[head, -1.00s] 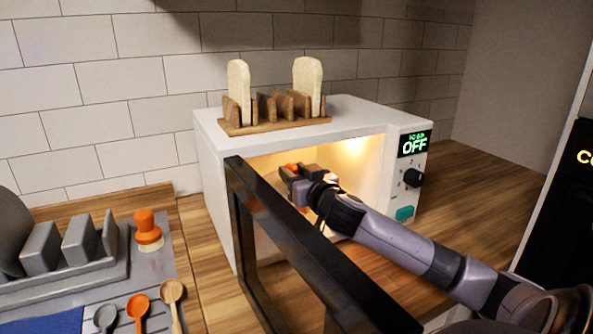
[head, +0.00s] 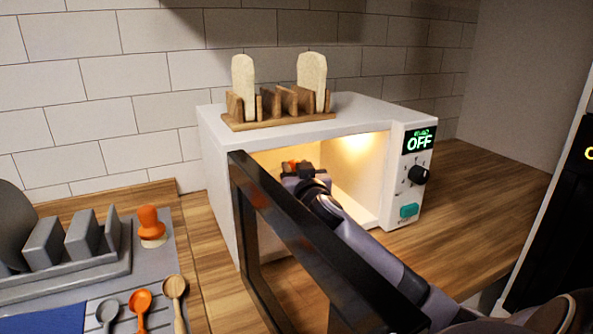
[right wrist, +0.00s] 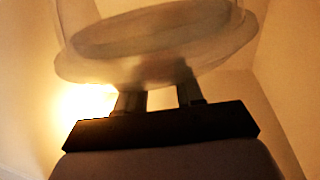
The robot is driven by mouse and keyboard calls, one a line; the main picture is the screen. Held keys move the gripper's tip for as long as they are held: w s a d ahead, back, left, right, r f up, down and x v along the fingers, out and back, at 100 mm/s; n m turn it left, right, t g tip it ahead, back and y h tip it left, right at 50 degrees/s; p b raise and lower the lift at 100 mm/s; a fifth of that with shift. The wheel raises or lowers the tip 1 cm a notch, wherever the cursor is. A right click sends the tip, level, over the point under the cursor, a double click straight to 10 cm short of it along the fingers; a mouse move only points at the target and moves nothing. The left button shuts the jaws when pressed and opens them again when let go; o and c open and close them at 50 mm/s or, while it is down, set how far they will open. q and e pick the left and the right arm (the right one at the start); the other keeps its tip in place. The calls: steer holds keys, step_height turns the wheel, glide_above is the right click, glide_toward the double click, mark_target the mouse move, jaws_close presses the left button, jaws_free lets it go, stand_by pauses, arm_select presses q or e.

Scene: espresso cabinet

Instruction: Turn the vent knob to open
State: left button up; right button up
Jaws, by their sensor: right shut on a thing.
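The white microwave (head: 215,170) stands on the counter with its black-framed door (head: 300,235) open and its inside lit. My right gripper (head: 301,172) is inside the cavity, seen past the door frame. A small orange part (head: 293,165) shows just beyond it; I cannot tell whether this is the vent knob. In the right wrist view, the gripper's fingers (right wrist: 160,98) are shut at the near edge of a pale, round, blurred thing (right wrist: 160,45), like a dish or lid. The contact is partly hidden. My left gripper is out of view.
A toast rack (head: 280,120) with two bread slices is on top of the microwave. Its panel has an OFF display (head: 419,139), black dial (head: 419,175) and teal button (head: 408,211). At left are an orange stamp-like item (head: 150,222), dish rack (head: 75,262) and several spoons.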

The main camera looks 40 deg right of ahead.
steer(key=o, duration=1.1)
steer(key=shift+c, duration=0.2)
steer(key=b+v, duration=0.1)
steer(key=v, duration=0.6)
